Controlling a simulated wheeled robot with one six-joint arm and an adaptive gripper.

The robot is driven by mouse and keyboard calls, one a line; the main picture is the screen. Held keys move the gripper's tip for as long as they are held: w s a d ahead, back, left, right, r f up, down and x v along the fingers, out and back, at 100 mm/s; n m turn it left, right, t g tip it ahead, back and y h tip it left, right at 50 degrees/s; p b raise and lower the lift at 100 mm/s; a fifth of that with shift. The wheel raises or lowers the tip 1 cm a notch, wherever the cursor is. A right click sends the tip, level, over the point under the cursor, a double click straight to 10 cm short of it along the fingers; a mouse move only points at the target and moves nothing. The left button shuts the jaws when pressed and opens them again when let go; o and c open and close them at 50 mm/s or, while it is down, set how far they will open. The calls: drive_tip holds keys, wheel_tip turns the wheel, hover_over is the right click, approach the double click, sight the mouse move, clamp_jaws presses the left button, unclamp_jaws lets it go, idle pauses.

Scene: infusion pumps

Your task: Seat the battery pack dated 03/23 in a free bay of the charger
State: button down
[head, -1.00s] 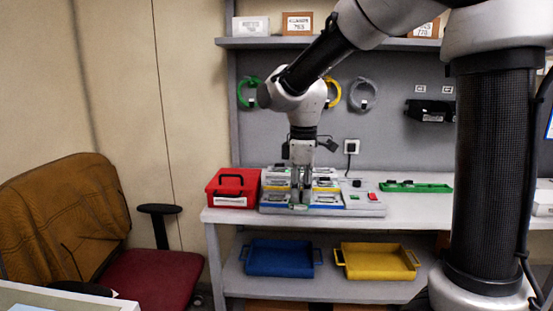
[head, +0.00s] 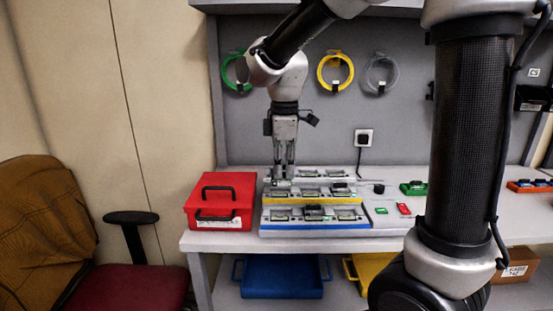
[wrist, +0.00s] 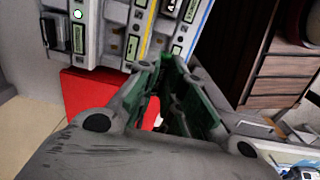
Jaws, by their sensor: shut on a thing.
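The charger (head: 315,226) is a pale stepped unit on the bench with rows of bays, a blue stripe along the front and a yellow stripe behind. Dark packs sit in its front row (head: 315,210) and middle row (head: 340,184). My gripper (head: 283,180) points down at the charger's back left, shut on a small pack with a pale green face (head: 282,183). Its date cannot be read, and I cannot tell whether it touches a bay. In the wrist view the fingers (wrist: 165,62) hide most of what they hold; the charger (wrist: 135,35) shows beyond.
A red box (head: 222,203) with a black handle stands close left of the charger. A green tray (head: 413,188) and an orange tray (head: 530,186) stand to the right. A blue bin (head: 283,277) is on the lower shelf. A plug and cord (head: 363,137) hang behind.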

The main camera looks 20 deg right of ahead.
sight(283, 200)
drive_tip(key=shift+w+f, duration=0.2)
drive_tip(key=shift+f, duration=4.5)
drive_tip(key=shift+f, duration=0.3)
drive_tip(key=c, duration=1.4)
unclamp_jaws()
drive_tip(key=shift+c, duration=0.2)
wheel_tip(283, 200, up, 12)
